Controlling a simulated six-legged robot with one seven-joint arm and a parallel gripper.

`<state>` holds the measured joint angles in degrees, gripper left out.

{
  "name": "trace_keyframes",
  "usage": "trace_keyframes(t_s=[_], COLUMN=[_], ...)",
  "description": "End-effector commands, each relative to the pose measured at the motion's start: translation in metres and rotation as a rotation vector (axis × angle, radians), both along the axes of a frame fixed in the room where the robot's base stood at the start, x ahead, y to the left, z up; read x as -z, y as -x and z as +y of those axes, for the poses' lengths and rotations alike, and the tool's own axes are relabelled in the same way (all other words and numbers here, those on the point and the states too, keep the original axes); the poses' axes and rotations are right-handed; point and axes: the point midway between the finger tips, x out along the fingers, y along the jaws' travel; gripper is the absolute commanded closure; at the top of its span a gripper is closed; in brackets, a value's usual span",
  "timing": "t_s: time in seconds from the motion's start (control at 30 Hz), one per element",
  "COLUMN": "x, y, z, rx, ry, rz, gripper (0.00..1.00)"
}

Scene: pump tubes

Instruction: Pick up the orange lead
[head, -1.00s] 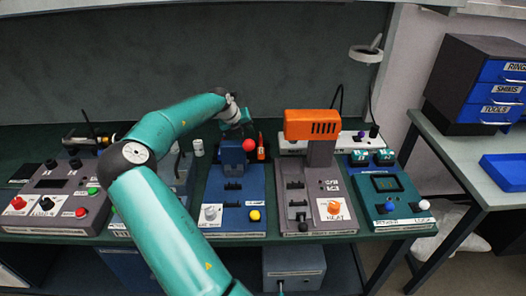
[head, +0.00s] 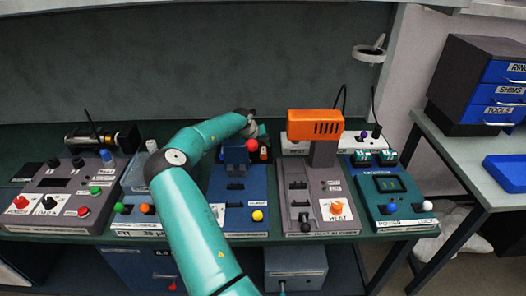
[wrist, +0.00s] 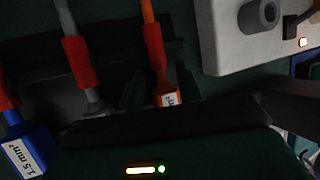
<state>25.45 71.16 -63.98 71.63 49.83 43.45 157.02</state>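In the wrist view the orange lead (wrist: 154,50) stands near the middle, with a red sleeve and an orange, white-labelled end. It passes out of sight behind the dark edge of my gripper (wrist: 150,125). To its left are a grey lead (wrist: 92,100) and a blue lead (wrist: 28,135) marked 1.5 mm², both with red sleeves. In the head view my gripper (head: 250,122) is at the back of the bench, behind the blue press. A small orange-red thing (head: 264,152) shows just below it. The fingertips are not clear, so I cannot tell their opening.
The blue press (head: 235,180) with a red knob stands in front of my gripper. The orange-topped heat machine (head: 315,123) is close on the right. A pale box (wrist: 250,40) with a dark round fitting lies to the right in the wrist view.

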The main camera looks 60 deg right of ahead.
Motion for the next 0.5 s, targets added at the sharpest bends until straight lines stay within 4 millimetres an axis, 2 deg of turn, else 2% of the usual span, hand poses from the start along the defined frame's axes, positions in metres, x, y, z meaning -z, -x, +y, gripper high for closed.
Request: trace_keyframes(t_s=[0.17, 0.33, 0.5], x=[-0.0003, -0.0003, -0.0005], y=[-0.0002, -0.0004, -0.0004], z=[0.0001, 0.0003, 0.0003], rx=[0.000, 0.000, 0.000], ry=[0.000, 0.000, 0.000], rz=[0.000, 0.000, 0.000], gripper=[0.66, 1.00, 1.00])
